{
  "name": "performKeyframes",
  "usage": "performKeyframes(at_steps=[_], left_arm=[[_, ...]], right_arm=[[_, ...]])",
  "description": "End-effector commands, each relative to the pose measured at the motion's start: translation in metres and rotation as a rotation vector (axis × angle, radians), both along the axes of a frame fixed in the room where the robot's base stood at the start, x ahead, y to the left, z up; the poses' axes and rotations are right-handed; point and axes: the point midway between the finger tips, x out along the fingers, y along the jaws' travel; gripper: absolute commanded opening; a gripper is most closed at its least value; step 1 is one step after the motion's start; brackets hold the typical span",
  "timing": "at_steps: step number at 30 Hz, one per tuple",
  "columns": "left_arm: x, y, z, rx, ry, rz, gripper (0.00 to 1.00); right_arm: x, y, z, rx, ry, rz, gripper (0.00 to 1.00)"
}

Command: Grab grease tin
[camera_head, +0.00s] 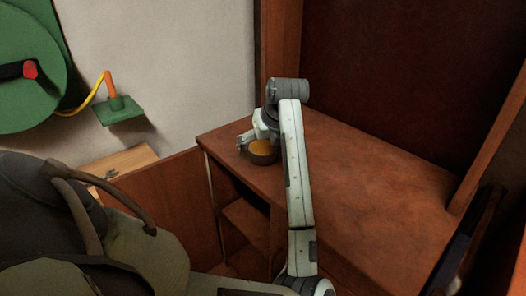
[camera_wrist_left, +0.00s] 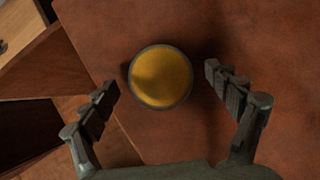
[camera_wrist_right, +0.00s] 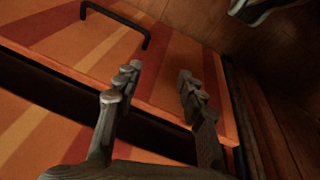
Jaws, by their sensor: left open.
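The grease tin (camera_head: 262,153) is a small round dark tin with a yellow-orange top. It stands on the reddish-brown wooden counter near its left front corner in the head view. In the left wrist view the tin (camera_wrist_left: 161,77) lies ahead of and between the spread fingers, with a gap on both sides. My left gripper (camera_head: 253,141) is open over the tin and partly hides it; its fingers also show in the left wrist view (camera_wrist_left: 160,88). My right gripper (camera_wrist_right: 158,85) is open and empty over an orange striped surface in the right wrist view.
The wooden counter (camera_head: 365,190) is bare to the right of the tin. Open shelves (camera_head: 245,222) lie below its front edge. A wooden panel (camera_head: 165,190) stands at left. A black bar handle (camera_wrist_right: 118,20) is on the striped surface near my right gripper.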

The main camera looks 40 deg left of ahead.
Motion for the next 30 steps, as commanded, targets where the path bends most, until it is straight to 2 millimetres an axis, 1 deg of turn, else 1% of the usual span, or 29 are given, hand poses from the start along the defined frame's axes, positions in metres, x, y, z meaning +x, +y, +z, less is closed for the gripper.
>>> performKeyframes(at_steps=[2,6,22,30], left_arm=[[0.0003,0.0005,-0.0003,0.001,0.0,0.0,0.89],[0.0002,0.0004,-0.0001,0.001,0.0,0.0,0.87],[0.0002,0.0001,0.0002,0.001,0.0,0.0,0.22],[0.0005,0.0005,0.0023,0.003,-0.003,0.0,0.21]], right_arm=[[0.0046,0.0009,0.002,0.001,-0.009,0.0,0.4],[0.0059,0.0019,0.0033,0.003,-0.013,-0.001,0.4],[0.004,0.0008,0.0049,0.003,-0.013,-0.004,0.4],[0.0036,0.0003,0.0048,0.002,-0.012,-0.004,0.4]])
